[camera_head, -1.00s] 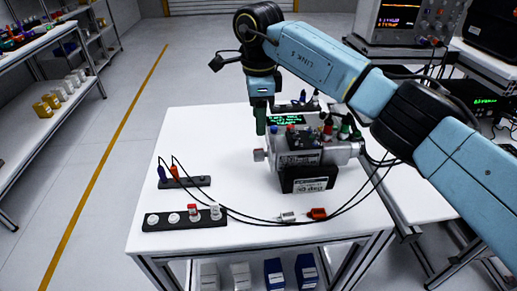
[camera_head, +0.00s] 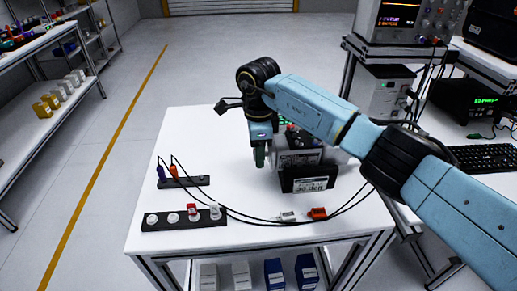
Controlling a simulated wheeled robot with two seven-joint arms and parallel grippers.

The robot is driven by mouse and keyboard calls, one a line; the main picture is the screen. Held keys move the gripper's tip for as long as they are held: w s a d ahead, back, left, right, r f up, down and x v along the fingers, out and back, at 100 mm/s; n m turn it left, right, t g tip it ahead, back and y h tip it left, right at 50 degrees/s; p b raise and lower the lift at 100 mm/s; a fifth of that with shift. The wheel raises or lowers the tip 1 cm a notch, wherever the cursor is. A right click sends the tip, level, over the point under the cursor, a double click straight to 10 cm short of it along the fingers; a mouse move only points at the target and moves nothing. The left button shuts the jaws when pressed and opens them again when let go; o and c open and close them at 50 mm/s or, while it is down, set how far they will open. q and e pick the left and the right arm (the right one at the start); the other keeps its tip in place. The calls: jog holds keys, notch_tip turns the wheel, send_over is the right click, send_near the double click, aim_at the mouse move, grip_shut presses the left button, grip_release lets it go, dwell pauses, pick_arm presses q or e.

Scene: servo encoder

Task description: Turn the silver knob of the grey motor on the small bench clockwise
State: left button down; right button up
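My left gripper is not in view.
A black strip with white sockets (camera_head: 184,220) and a smaller strip (camera_head: 184,182) with plugged leads lie on the bench's left. A white connector (camera_head: 287,216) and a red connector (camera_head: 318,213) lie in front, with black cables between. Instruments (camera_head: 409,20) stand at right.

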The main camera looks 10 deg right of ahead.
jog(key=c, duration=0.8)
jog(key=shift+o, duration=0.2)
jog(key=shift+t, duration=0.4)
